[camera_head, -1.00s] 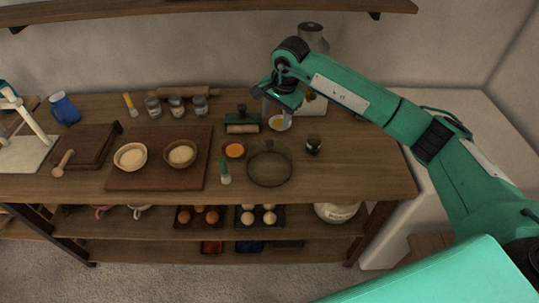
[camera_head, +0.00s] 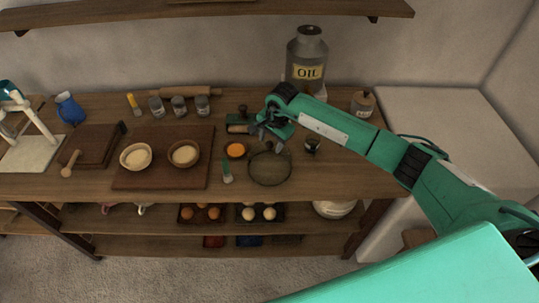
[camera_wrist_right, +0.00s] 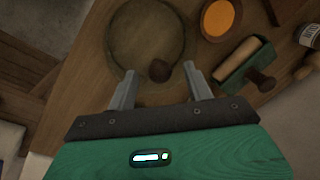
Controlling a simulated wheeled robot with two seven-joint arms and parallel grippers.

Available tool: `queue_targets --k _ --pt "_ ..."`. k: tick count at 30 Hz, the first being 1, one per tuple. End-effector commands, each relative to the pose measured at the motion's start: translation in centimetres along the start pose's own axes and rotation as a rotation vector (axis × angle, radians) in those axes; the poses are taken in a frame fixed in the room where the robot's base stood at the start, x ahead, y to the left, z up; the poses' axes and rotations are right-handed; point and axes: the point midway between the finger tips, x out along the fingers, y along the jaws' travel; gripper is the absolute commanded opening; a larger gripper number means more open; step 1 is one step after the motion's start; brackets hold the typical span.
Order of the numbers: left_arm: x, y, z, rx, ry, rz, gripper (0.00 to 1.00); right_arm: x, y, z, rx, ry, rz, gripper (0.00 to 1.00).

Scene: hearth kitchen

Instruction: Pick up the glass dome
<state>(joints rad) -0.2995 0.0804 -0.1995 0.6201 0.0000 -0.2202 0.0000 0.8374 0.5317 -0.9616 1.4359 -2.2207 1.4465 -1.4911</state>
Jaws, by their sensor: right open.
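The glass dome (camera_head: 270,178) is a clear, round cover on the right part of the wooden counter. It also shows in the wrist view as a faint round outline (camera_wrist_right: 112,42) with a dark round knob (camera_wrist_right: 158,71). My right gripper (camera_head: 268,141) is over the back edge of the dome in the head view. In the wrist view its two fingers (camera_wrist_right: 160,84) are spread apart, with the knob lying between their tips in the picture. I cannot tell the height gap. The gripper is empty. My left gripper is not in view.
An orange round dish (camera_head: 235,150), a green-capped bottle (camera_head: 227,174) and a dark jar (camera_head: 313,146) stand close around the dome. A dark board (camera_head: 160,174) bears two bowls.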

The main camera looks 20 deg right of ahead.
Motion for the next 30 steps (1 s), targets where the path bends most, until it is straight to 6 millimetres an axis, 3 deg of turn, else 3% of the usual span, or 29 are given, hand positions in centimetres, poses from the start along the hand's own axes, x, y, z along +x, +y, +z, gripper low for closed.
queue_targets --k 4,12,23,30 --pt "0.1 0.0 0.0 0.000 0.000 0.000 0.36 0.0 0.0 0.0 0.000 0.000 0.000 0.50" --pt "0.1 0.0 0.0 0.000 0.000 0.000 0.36 0.0 0.0 0.0 0.000 0.000 0.000 0.00" --pt "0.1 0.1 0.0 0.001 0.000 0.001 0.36 -0.2 -0.1 0.0 0.000 0.000 -0.002 0.00" --pt "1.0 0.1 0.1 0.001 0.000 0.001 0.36 -1.9 -0.5 -0.1 0.000 0.002 -0.005 0.00"
